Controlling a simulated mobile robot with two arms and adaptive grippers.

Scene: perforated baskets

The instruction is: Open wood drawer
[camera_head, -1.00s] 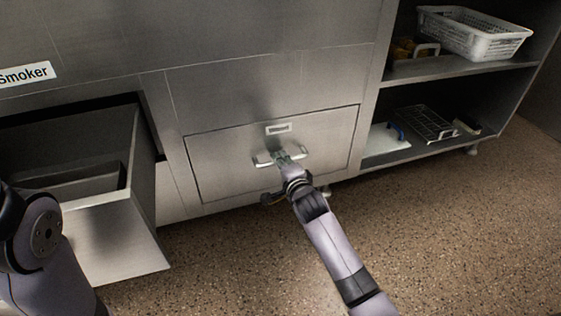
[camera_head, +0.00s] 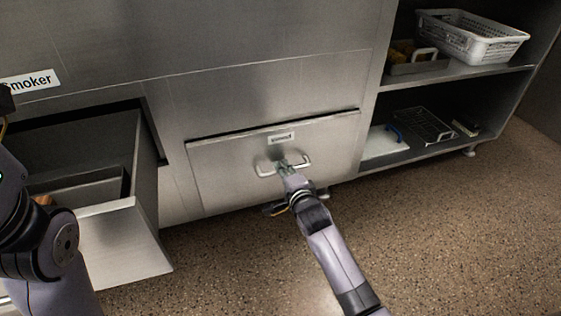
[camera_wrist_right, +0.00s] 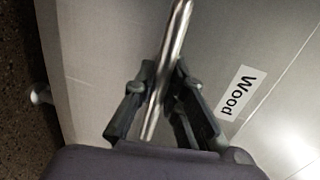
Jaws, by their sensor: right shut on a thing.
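The wood drawer (camera_head: 225,170) is a steel front in the middle of the head view, with a dark gap along its top edge, so it stands slightly open. Its "Wood" label (camera_wrist_right: 237,93) reads clearly in the right wrist view. The drawer's bar handle (camera_head: 266,170) runs between the fingers of my right gripper (camera_head: 287,166). In the right wrist view the right gripper (camera_wrist_right: 165,100) is shut on the handle (camera_wrist_right: 176,35). My left arm shows at the left edge of the head view, but its gripper fingers are not visible.
Another drawer (camera_head: 118,240) at the left stands wide open, below the "Smoker" label (camera_head: 30,82). Shelves at the right hold a white perforated basket (camera_head: 470,37) and a wire rack (camera_head: 422,125). The speckled floor (camera_head: 440,235) in front is clear.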

